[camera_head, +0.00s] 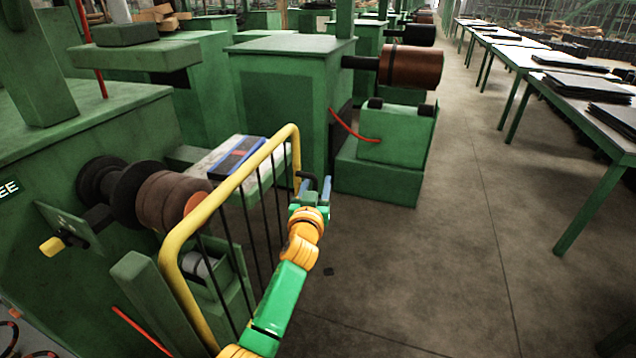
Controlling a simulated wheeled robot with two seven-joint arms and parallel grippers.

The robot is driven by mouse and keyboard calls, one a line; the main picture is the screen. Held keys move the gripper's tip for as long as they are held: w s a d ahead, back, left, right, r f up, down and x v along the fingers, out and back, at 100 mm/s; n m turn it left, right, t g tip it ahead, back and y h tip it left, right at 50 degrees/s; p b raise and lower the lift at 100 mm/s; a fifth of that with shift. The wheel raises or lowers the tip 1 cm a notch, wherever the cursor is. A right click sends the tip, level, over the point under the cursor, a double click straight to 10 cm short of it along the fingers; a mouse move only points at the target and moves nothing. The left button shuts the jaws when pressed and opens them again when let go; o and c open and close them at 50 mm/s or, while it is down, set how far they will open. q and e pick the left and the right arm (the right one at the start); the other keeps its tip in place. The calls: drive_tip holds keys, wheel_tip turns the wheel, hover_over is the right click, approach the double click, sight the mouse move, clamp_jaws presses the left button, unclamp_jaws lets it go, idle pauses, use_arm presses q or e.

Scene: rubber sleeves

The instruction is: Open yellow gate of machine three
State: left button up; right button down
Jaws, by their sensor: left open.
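The yellow gate (228,189) is a tubular frame with dark vertical bars. It stands in front of the green machine (60,230) at the left, whose label ends in "EE". The gate runs from the lower middle up to a far end near my gripper. My left gripper (315,188) is open at that far end, beside the gate's far upright. A small dark piece, perhaps a handle, shows by the fingers; I cannot tell whether they touch it. My left arm runs along the gate's right side and covers some lower bars. My right gripper is not in view.
Behind the gate are brown rollers (172,200) and a shelf with a blue-edged item (237,158). Another green machine (290,100) with a brown roller (410,66) stands beyond. Green-legged tables (590,120) line the right.

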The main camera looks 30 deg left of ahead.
use_arm(q)
drive_tip(key=shift+w+a+r, duration=0.1)
clamp_jaws()
idle(1.5)
